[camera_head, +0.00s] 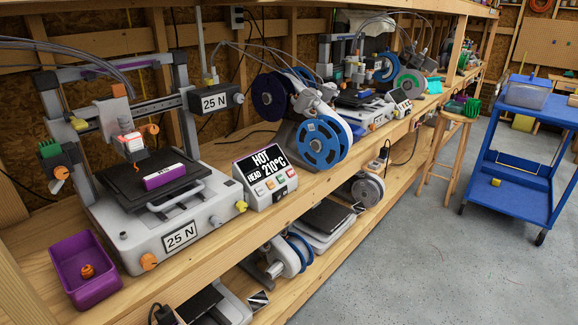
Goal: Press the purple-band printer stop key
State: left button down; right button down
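The nearest printer (145,215) stands on the wooden bench at the left, with a purple band (103,66) on its top beam and a "25 N" label on its front. A purple-and-white block (165,176) lies on its dark bed. Beside it, a grey control box (266,176) has a screen reading "HOT HEAD 210°C". A row of small coloured keys (270,185) runs below the screen, including a red one at the right end. The key markings are too small to read. Neither of my grippers is in view.
A purple bin (72,251) with an orange piece stands at the bench's front left. Blue spools (322,143) stand right of the control box. More printers stand farther along. A wooden stool (447,122) and blue cart (520,122) stand at right; the floor before the bench is clear.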

aim_at(290, 172)
jog(key=i+l+u, duration=0.2)
jog(key=i+l, duration=0.3)
jog(key=i, duration=0.3)
jog(key=i+l+u, duration=0.2)
jog(key=i+l, duration=0.4)
jog(key=i, duration=0.15)
